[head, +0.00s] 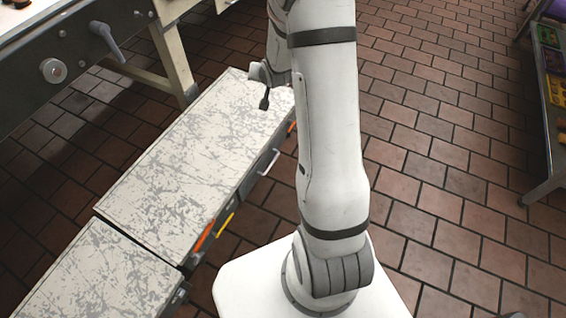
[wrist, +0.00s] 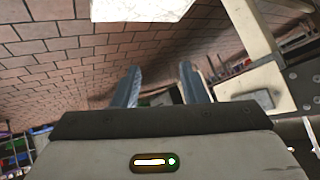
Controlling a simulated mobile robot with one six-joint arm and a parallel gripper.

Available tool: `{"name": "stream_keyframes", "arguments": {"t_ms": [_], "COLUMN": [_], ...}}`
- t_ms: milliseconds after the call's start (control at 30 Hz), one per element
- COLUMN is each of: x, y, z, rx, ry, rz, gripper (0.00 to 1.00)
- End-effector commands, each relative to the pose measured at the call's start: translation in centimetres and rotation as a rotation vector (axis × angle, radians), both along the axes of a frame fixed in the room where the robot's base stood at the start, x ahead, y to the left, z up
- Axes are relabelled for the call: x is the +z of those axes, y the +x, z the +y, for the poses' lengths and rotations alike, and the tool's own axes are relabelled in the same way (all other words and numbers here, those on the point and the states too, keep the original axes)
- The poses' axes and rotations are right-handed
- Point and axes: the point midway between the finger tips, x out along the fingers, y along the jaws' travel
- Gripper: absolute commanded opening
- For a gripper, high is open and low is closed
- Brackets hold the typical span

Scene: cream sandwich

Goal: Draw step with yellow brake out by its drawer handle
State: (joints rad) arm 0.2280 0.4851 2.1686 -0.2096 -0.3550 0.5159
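The step with the yellow brake (head: 185,150) is a long, low unit with a scratched pale top. Its yellow brake (head: 226,222) is a small bar low on its right side, near the closer end. A pale U-shaped drawer handle (head: 268,162) stands out from the same side, farther along. My gripper shows in the wrist view (wrist: 158,82) with its two fingers apart and nothing between them. In the head view, a dark part of my arm's end shows over the step's far end, and my arm hides the rest. The handle is not identifiable in the wrist view.
A second scratched step (head: 100,275) adjoins at the lower left. An orange bar (head: 205,236) sits beside the yellow one. A machine with a lever (head: 105,40) stands at upper left. A rack (head: 550,90) stands at far right. Brick-tiled floor (head: 440,150) is clear right of my arm.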

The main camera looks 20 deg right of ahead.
Motion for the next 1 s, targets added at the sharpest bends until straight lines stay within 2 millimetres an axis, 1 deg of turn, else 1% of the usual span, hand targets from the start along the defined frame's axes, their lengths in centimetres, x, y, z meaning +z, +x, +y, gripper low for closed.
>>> {"name": "stream_keyframes", "arguments": {"t_ms": [33, 67, 100, 167, 200, 267, 300, 367, 400, 467, 500, 567, 600, 700, 800, 900, 1000], "x": [-4.9, -6.6, -9.0, -12.7, -15.1, -18.8, -21.2, -24.9, -27.4, -31.0, -33.4, -36.8, -39.0, -43.4, -46.6, -48.4, -49.2], "y": [1.0, 1.6, 2.3, 3.1, 3.6, 4.0, 4.1, 4.0, 3.8, 3.3, 2.8, 1.9, 1.1, -0.8, -2.7, -4.1, -4.8], "z": [-0.9, -1.3, -1.9, -2.6, -3.1, -3.8, -4.2, -4.7, -5.0, -5.4, -5.6, -5.8, -5.9, -6.0, -6.0, -5.8, -5.8], "rx": [-0.017, -0.027, -0.039, -0.057, -0.067, -0.083, -0.094, -0.109, -0.118, -0.133, -0.142, -0.156, -0.165, -0.185, -0.200, -0.209, -0.214], "ry": [0.028, 0.047, 0.072, 0.114, 0.143, 0.190, 0.223, 0.276, 0.313, 0.370, 0.410, 0.470, 0.509, 0.602, 0.677, 0.729, 0.755], "rz": [-0.029, -0.056, -0.091, -0.143, -0.180, -0.232, -0.268, -0.320, -0.355, -0.408, -0.443, -0.496, -0.529, -0.607, -0.669, -0.713, -0.737], "gripper": [0.39, 0.39, 0.39, 0.39, 0.39, 0.39, 0.39, 0.39, 0.39, 0.39, 0.39, 0.39, 0.39, 0.39, 0.39, 0.39, 0.39]}}
